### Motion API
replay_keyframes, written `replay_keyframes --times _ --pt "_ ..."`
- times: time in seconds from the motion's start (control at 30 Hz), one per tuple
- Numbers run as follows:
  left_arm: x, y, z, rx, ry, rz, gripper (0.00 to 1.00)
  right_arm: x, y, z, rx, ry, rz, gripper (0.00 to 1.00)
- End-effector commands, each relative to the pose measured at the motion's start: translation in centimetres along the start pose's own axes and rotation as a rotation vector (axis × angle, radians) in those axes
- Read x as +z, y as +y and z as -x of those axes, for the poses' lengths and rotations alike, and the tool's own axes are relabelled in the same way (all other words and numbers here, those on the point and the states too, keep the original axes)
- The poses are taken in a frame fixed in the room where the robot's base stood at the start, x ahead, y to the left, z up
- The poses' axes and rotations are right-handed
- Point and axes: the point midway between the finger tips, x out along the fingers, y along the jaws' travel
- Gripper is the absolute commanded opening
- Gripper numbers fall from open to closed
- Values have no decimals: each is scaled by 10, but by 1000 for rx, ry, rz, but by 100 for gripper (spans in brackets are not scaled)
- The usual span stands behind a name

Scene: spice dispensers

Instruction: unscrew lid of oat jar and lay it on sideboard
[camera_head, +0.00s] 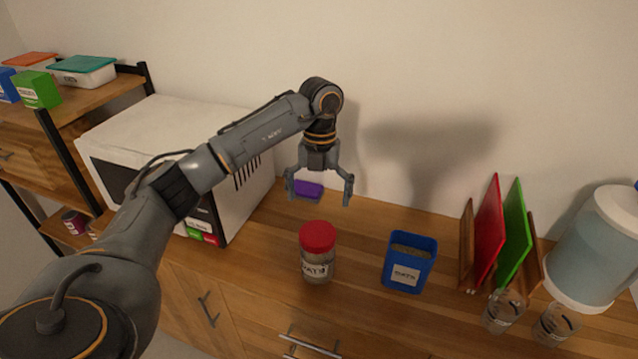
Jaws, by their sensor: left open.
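The oat jar (317,266) stands upright on the wooden sideboard (355,300), with a white label on its front. Its red lid (318,236) sits on top of the jar. My left gripper (319,194) is open and empty, with its fingers pointing down. In the picture it is above and behind the lid, apart from it. My right gripper is not in view.
A blue labelled container (409,262) stands right of the jar. A purple item (308,190) lies behind the gripper. A white microwave (170,140) is at left. Red (488,228) and green (515,235) boards, glasses (503,310) and a water dispenser (597,250) are at right.

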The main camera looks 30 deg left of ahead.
Motion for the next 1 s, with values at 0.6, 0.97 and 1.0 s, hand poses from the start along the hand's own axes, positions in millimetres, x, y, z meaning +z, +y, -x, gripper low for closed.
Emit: replay_keyframes --times 0.6,0.97,1.0 --pt "-1 0 -98 -1 1 -3 100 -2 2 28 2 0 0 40" --pt "0 -1 -102 -2 0 -3 100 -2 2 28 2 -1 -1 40" --pt "0 -1 -102 -2 0 -3 92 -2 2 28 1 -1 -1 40"
